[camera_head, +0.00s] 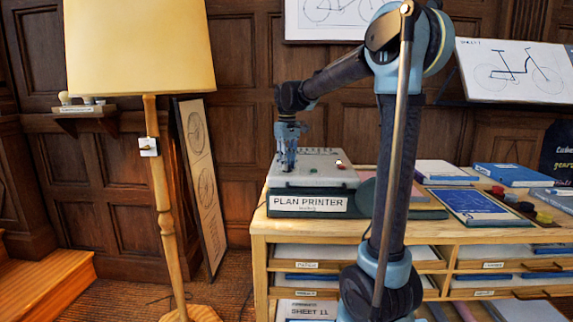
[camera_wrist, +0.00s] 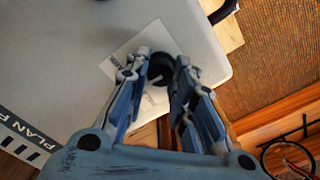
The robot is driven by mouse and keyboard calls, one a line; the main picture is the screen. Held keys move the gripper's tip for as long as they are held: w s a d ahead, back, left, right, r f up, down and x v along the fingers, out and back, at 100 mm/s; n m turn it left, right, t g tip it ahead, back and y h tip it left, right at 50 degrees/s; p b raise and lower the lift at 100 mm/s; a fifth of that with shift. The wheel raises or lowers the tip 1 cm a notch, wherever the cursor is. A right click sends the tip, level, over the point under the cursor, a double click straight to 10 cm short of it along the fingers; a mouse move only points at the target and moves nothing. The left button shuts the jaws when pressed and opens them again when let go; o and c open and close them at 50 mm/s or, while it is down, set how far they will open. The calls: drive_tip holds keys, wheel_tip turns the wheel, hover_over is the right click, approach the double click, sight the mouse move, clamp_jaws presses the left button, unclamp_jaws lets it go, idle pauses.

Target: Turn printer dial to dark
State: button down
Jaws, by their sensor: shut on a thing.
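The plan printer (camera_head: 335,179) is a pale grey box with a "PLAN PRINTER" label, on top of the wooden cabinet. Its pale top (camera_wrist: 90,50) fills much of the wrist view. The black round dial (camera_wrist: 160,68) sits on a white label plate (camera_wrist: 125,62) near the printer's edge. A pale mark shows on the dial, but the plate's lettering is too small to read. My gripper (camera_wrist: 160,76) points down at the dial with a finger on each side, shut on it.
A lit button and a red button (camera_head: 340,165) are on the printer's top. A floor lamp (camera_head: 155,200) stands left of the cabinet. Blue books (camera_head: 512,174) and small coloured pots (camera_head: 527,207) lie to the right.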

drive_tip(key=m, duration=0.4)
drive_tip(key=shift+m, duration=0.3)
drive_tip(key=shift+w+m, duration=0.1)
drive_tip(key=shift+m, duration=2.1)
drive_tip(key=c, duration=1.3)
unclamp_jaws()
drive_tip(key=shift+c, duration=0.2)
drive_tip(key=shift+r, duration=0.1)
wheel_tip(320, 180, up, 12)
